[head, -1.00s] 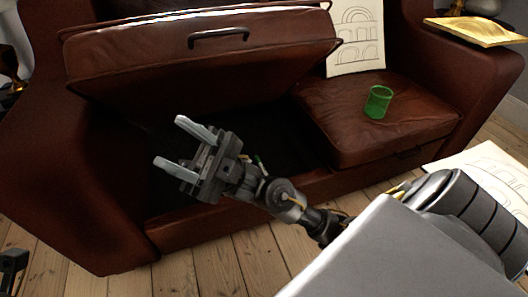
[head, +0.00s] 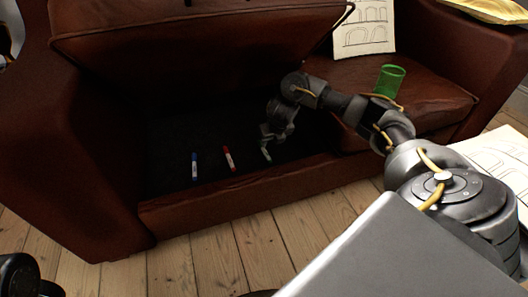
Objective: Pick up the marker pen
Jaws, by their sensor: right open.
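Inside the dark storage space under the raised sofa seat lie a blue-and-white marker pen (head: 194,166) and a red-and-white marker pen (head: 228,158), apart from each other. My right gripper (head: 268,142) is open and reaches down into the space, to the right of the red pen. A small pale piece shows at its tips; I cannot tell whether it is a finger or another pen. The wrist hides part of the gripper.
The raised brown leather seat (head: 190,62) hangs over the storage space, and the sofa's front rail (head: 235,203) bounds it. A green cup (head: 390,80) stands on the right seat, near my right arm. A drawing (head: 363,28) leans behind.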

